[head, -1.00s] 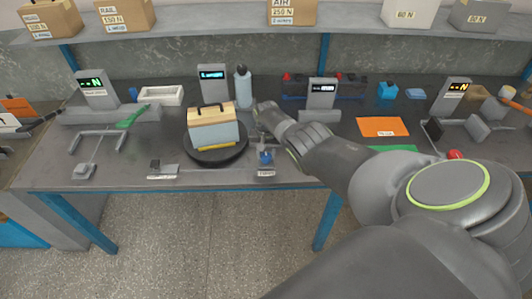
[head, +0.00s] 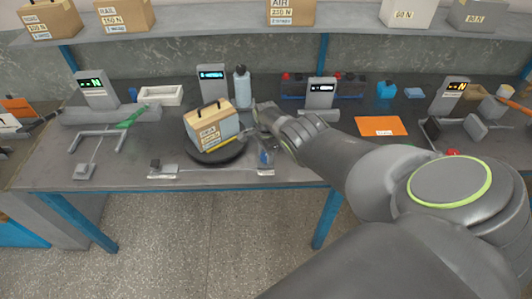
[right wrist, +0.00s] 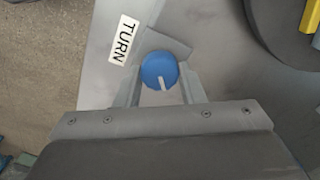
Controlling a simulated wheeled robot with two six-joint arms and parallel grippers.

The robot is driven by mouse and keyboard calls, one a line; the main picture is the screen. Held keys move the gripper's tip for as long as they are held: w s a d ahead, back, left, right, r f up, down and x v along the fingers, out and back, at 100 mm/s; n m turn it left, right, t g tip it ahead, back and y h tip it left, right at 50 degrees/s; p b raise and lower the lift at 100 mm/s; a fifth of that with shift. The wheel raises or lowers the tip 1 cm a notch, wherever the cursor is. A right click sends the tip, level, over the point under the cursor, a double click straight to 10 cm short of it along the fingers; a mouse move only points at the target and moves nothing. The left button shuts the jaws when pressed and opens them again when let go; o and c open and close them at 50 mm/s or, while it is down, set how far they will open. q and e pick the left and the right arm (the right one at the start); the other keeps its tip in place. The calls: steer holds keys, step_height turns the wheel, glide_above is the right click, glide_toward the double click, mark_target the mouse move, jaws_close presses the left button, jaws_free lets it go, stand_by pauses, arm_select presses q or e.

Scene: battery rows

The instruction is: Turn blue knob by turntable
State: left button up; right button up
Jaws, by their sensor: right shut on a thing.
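The blue knob (head: 264,156) stands on a small base at the table's front, just right of the black turntable (head: 212,161). A box with a dark handle and a label (head: 212,125) sits on the turntable, with a yellow piece low at its side. In the right wrist view the knob (right wrist: 157,67) has a white pointer mark and lies between the fingers of my right gripper (right wrist: 160,85), which is shut on it. A "TURN" label (right wrist: 123,40) is beside it. The turntable (right wrist: 265,35) shows at upper right. My left gripper is not in view.
A blue-grey bottle (head: 242,88) and a display post (head: 212,82) stand behind the turntable. A white tray (head: 160,95) and a green-handled tool (head: 131,118) are to the left. An orange sheet (head: 382,126) lies to the right. Cartons line the shelf above.

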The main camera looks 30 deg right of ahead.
steer(key=shift+m, duration=1)
steer(key=o, duration=1)
